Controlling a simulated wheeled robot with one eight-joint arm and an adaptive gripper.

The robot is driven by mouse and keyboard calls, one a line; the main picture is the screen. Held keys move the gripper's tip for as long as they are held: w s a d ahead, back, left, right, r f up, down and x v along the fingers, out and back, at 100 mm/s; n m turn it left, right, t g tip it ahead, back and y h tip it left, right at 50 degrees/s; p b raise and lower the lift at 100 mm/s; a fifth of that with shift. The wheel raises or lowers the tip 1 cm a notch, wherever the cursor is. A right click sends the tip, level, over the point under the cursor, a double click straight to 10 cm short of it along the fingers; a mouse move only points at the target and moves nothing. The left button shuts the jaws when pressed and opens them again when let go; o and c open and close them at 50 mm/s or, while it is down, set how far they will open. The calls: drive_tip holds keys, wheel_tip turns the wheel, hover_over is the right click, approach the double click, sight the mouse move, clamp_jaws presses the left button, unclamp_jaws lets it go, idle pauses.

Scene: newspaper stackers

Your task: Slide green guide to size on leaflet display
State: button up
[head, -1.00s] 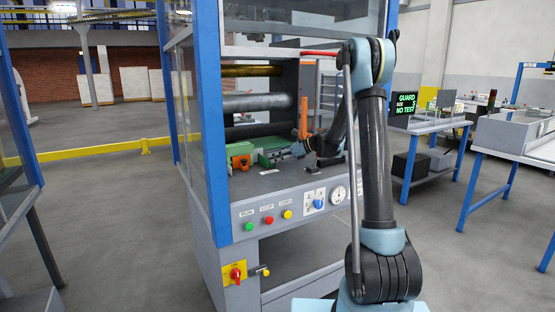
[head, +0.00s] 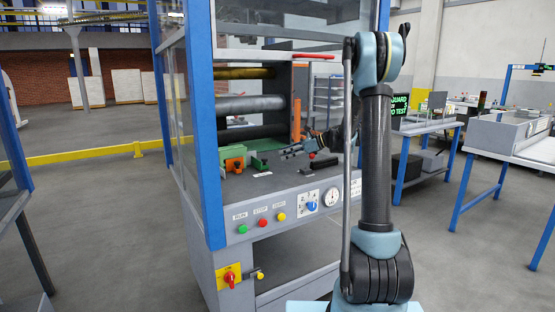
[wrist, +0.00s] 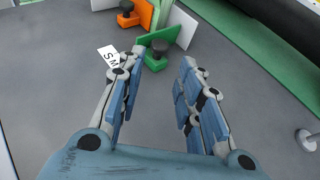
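The green guide (wrist: 181,30) is a thin upright plate on a green foot with a black knob (wrist: 159,47). It shows ahead of my gripper in the wrist view, and small on the machine bed in the head view (head: 259,163). My gripper (wrist: 162,62) is open and empty; the knob shows between its fingertips, with no clear contact. In the head view my gripper (head: 285,153) is to the right of the green guide. A screen (head: 400,108) on the right shows green text, partly hidden by my arm; I cannot read a size from it.
An orange guide (wrist: 130,15) with a black knob stands left of the green one. A white label (wrist: 109,57) marked "S M" lies on the bed near the left finger. A blue post (head: 205,130) stands at the machine's left front.

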drive_tip(key=shift+v, duration=1.4)
drive_tip(key=shift+c, duration=0.3)
